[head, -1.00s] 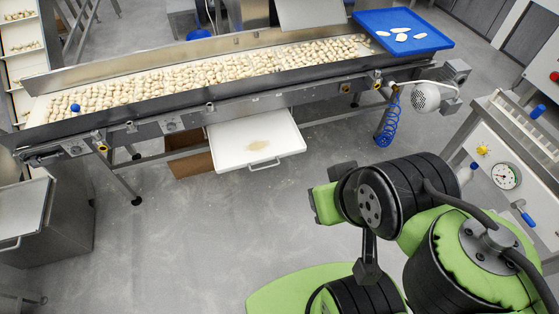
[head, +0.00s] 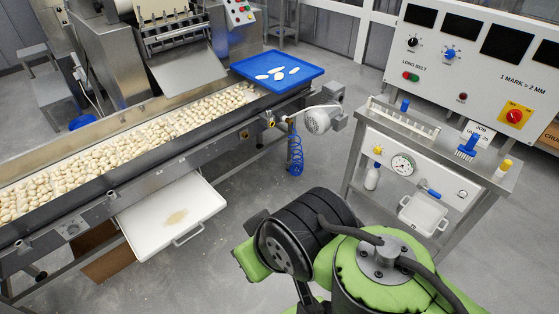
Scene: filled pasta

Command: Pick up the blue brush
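What looks like the blue brush (head: 467,147), with an upright blue handle and a bristle-like lower edge, stands on top of the metal side table (head: 395,122) at the right in the head view. It is beside a small white card marked JOB (head: 480,131). My green and black arm links fill the bottom middle, well in front of the table. My gripper does not show, so its state and its distance from the brush are hidden.
Grey floor lies between.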

